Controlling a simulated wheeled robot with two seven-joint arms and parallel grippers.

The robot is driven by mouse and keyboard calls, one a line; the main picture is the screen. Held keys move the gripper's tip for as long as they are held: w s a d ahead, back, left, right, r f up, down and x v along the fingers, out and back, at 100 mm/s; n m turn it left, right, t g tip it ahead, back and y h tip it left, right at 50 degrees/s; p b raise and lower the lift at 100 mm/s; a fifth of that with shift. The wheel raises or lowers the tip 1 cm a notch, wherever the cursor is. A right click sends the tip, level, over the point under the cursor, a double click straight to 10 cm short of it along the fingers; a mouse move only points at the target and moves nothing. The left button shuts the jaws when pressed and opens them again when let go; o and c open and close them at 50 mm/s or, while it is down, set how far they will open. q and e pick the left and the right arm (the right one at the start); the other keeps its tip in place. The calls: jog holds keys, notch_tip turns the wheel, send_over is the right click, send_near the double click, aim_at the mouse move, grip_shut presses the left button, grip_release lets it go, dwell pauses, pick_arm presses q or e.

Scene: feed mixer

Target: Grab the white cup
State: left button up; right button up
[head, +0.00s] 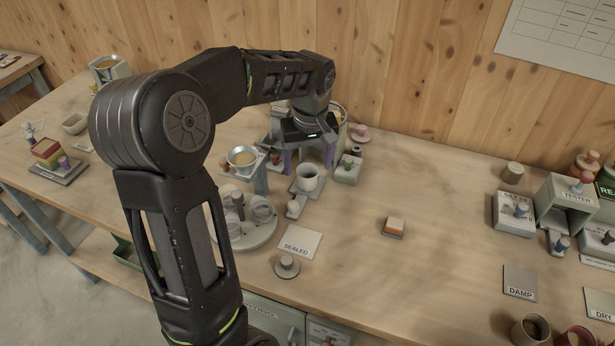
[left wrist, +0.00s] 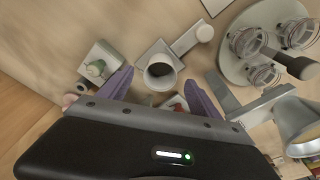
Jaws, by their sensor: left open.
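The white cup (head: 308,184) stands upright on a pale square base in the middle of the bench, below my left gripper. In the left wrist view the cup (left wrist: 160,80) shows from above with a dark inside, between and a little beyond the two purple fingers. My left gripper (head: 308,167) is open and empty, its fingers pointing down just behind and above the cup. It also shows in the left wrist view (left wrist: 160,83). I cannot tell the exact gap between fingers and cup. My right gripper is in neither view.
A metal bowl (head: 242,157) on a stand and a round tray of glass jars (head: 255,232) are left of the cup. A block with a green knob (head: 347,170) is close on its right. A SEALED card (head: 299,243) lies in front.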

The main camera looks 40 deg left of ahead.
aim_at(307, 172)
pick_arm(q)
jog(key=f, duration=0.3)
jog(key=shift+w+a+f, duration=0.1)
jog(key=shift+a+f, duration=0.1)
jog(key=shift+f, duration=0.15)
jog(key=shift+c, duration=0.2)
jog(key=c, duration=1.4)
